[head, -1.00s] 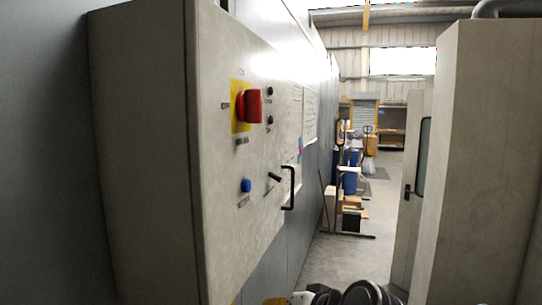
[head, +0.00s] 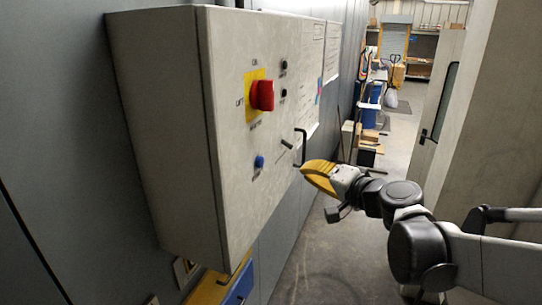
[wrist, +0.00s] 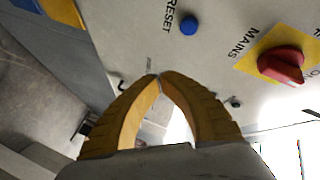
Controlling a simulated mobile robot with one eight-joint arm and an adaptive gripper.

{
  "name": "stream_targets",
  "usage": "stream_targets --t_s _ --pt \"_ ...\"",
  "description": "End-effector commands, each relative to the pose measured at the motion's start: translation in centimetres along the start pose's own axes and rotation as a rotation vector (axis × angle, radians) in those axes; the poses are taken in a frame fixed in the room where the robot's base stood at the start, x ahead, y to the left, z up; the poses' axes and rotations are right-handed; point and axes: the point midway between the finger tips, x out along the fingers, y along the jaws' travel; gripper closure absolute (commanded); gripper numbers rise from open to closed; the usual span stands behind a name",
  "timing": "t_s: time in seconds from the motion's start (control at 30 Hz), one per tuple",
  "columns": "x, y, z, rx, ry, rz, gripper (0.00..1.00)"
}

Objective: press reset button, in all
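The blue reset button (head: 259,161) is low on the front face of a grey control cabinet (head: 160,100). It also shows at the top of the wrist view as a blue button (wrist: 188,25) beside the printed word RESET. My gripper (head: 305,168) has yellow fingers and is in front of the cabinet face, to the right of the button and apart from it. In the wrist view the fingertips (wrist: 155,77) meet with nothing between them, below and left of the button.
A red mains switch (head: 262,95) on a yellow plate is above the button. A black handle (head: 301,147) and a small lever (head: 287,145) stick out near my gripper. Two small black knobs are higher up.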

Motion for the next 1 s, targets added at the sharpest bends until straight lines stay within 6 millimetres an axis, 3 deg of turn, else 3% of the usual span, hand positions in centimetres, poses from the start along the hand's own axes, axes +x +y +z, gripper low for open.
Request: stream_targets --t_s 0.27,0.7,1.0 --pt "0.5 -0.2 0.3 -0.002 -0.001 0.000 1.00" --pt "5.0 -2.8 2.8 -0.002 -0.003 -0.001 1.00" --pt "6.9 -3.6 3.8 -0.001 -0.001 0.001 1.00"
